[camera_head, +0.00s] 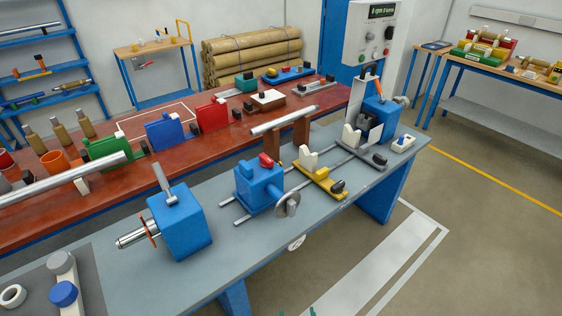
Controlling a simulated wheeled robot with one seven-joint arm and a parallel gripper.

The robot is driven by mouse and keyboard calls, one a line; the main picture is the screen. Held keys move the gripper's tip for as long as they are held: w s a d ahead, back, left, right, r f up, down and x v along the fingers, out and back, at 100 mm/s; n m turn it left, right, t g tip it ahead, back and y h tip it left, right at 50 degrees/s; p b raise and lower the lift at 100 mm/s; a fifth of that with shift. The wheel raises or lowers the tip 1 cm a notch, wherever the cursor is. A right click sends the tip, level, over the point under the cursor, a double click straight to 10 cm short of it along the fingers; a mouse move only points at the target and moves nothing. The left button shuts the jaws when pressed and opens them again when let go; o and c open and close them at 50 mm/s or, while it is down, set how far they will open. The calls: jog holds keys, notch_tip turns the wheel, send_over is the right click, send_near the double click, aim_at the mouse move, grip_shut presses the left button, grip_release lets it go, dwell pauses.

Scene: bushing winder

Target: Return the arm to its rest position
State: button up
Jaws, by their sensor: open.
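Only two small teal tips show at the bottom edge of the head view, right of the near bench leg. They look like the fingertips of my gripper (298,312), set apart with nothing seen between them. The rest of my gripper and my arm are out of view. The tips appear over the floor in front of the grey winder bench (345,203), clear of the machine parts. On that bench stand a blue headstock (180,228) with a metal spindle, a blue carriage unit (258,188) on rails, and a blue end unit (381,118).
A red-topped bench (200,165) with coloured holders and metal bars runs behind the winder bench. A control box (372,35) stands at its far end. A blue-legged table (505,75) is at right. Open floor (470,240) with yellow and white lines lies front right.

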jog(key=s+a+r+m+t, duration=0.15)
jog(key=s+r, duration=0.25)
jog(key=s, duration=0.4)
jog(key=s+a+r+t, duration=0.1)
jog(key=s+a+r, duration=0.15)
jog(key=s, duration=0.55)
jog(key=s+r+t, duration=0.1)
jog(key=s+r, duration=0.5)
jog(key=r, duration=0.2)
jog(key=s+a+r+t, duration=0.1)
jog(key=s+r+t, duration=0.1)
jog(key=s+r, duration=0.4)
notch_tip(320, 180, up, 4)
jog(key=shift+a+f, duration=0.25)
